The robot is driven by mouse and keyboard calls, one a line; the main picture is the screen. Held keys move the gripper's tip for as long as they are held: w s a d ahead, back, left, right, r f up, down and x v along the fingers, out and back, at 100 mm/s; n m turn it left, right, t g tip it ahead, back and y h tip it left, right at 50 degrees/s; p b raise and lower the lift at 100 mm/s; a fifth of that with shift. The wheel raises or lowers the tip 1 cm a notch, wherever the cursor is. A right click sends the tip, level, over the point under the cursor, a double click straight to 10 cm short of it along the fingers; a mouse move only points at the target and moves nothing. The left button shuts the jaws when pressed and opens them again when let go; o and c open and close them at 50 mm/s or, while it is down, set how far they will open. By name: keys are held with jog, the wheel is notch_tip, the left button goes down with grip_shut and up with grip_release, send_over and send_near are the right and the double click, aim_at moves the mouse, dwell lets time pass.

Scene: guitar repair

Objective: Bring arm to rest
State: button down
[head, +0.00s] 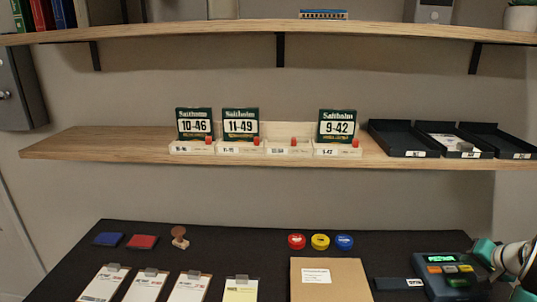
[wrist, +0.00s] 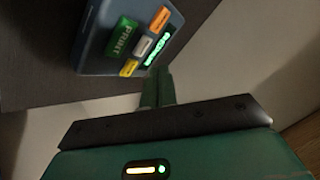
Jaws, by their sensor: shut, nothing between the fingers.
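My gripper (wrist: 158,76) shows in the wrist view as two green fingers held together beyond a dark bar, with nothing between them. A label printer (wrist: 128,42) with a green Print button, orange, white and yellow buttons and a lit green display lies past the fingertips. In the head view, the same printer (head: 449,277) stands at the right of the dark table. Part of my white and teal arm (head: 512,258) shows at the right edge, beside the printer. I cannot tell whether it touches the printer.
The dark table (head: 220,258) holds clipboards, ink pads, a stamp, three coloured round tins (head: 320,241) and a cardboard piece (head: 330,283). A wooden shelf (head: 90,145) above carries string packs in bins and black trays (head: 403,138). A higher shelf (head: 190,30) spans the top.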

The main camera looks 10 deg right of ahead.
jog(key=w+a+r+n+g+y, duration=0.1)
jog(key=a+r+n, duration=0.3)
jog(key=a, duration=1)
jog(key=w+a+r+n+g+y, duration=0.15)
jog(key=a+r, duration=0.35)
jog(key=a, duration=1)
jog(key=s+a+n+h, duration=0.1)
jog(key=s+a+n, duration=0.3)
jog(key=s+a, duration=1.1)
jog(key=a+g, duration=0.1)
jog(key=a, duration=0.2)
jog(key=shift+s+a+r+n, duration=0.35)
jog(key=shift+a+r, duration=0.05)
jog(key=shift+h, duration=0.25)
